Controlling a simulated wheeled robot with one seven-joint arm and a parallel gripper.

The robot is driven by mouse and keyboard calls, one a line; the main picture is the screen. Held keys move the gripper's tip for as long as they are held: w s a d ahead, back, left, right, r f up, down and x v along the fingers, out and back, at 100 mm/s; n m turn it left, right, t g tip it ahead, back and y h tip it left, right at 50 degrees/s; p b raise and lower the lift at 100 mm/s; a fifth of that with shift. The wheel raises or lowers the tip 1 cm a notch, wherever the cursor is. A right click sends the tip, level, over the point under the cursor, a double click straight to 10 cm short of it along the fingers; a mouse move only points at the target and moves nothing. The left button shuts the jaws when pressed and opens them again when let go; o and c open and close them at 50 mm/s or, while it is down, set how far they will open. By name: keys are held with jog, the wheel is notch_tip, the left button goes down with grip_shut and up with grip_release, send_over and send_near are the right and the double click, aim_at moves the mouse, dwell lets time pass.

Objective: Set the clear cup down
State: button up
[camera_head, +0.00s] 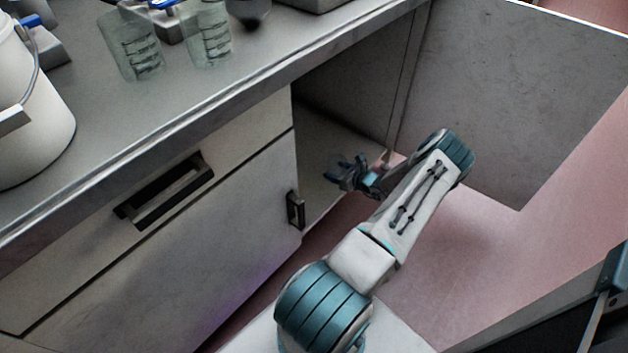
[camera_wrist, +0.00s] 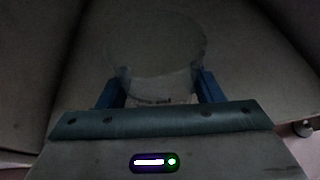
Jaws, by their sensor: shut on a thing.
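The clear cup (camera_wrist: 158,48) shows faintly in the wrist view as a round transparent outline between the blue fingers. My gripper (camera_wrist: 160,88) is shut on it. In the head view my gripper (camera_head: 346,172) is at the opening of the cabinet under the counter, over the pale cabinet floor (camera_head: 322,205). The cup is too faint there to make out clearly. I cannot tell whether its base touches the cabinet floor.
A grey cabinet door (camera_head: 510,100) stands open on the right. A closed drawer and door with dark handles (camera_head: 165,190) are left of the opening. On the counter (camera_head: 130,115) stand a white bucket (camera_head: 30,110) and two clear jars (camera_head: 208,35).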

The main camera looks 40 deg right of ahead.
jog(key=b, duration=0.3)
send_over(316, 185)
notch_tip(316, 185, down, 5)
jog(key=shift+f, duration=0.1)
jog(key=shift+f+b, duration=1.05)
jog(key=shift+f, duration=0.8)
jog(key=shift+f, duration=0.1)
jog(key=o, duration=1.1)
jog(key=shift+f, duration=0.1)
jog(key=shift+c, duration=0.2)
jog(key=shift+r, duration=0.25)
jog(key=p+v, duration=0.4)
jog(key=v, duration=0.6)
jog(key=shift+s+d+r, duration=0.1)
jog(key=shift+s+r, duration=0.1)
jog(key=shift+s+r+p, duration=0.2)
jog(key=shift+s+p, duration=0.15)
jog(key=shift+s, duration=0.35)
